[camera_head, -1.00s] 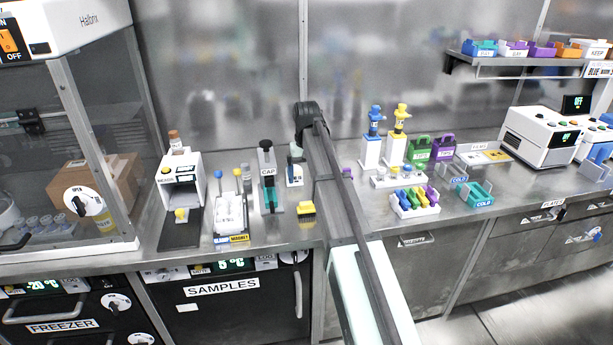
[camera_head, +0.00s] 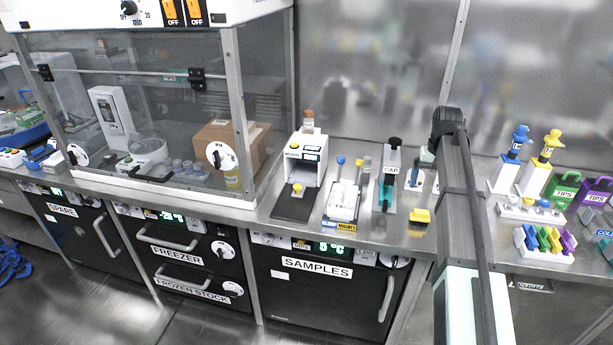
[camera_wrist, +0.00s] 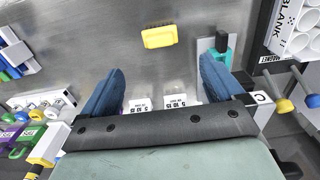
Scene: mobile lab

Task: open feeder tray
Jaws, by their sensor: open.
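No label reading feeder tray can be made out. A white bench machine (camera_head: 308,158) with a dark flat base and a yellow knob stands left of my arm in the head view; I cannot tell whether it is the feeder. In the wrist view my gripper (camera_wrist: 162,65) shows two blue fingers spread apart with nothing between their tips. It is above the steel bench, near a yellow brush-like block (camera_wrist: 158,37), which also shows in the head view (camera_head: 420,217). In the head view my arm hides the gripper itself.
A glass-fronted hood (camera_head: 140,110) stands at the left. The CAP stand (camera_head: 388,180) and a small rack (camera_head: 343,203) sit beside the white machine. Below are the SAMPLES door (camera_head: 315,295) and FREEZER drawers (camera_head: 178,255).

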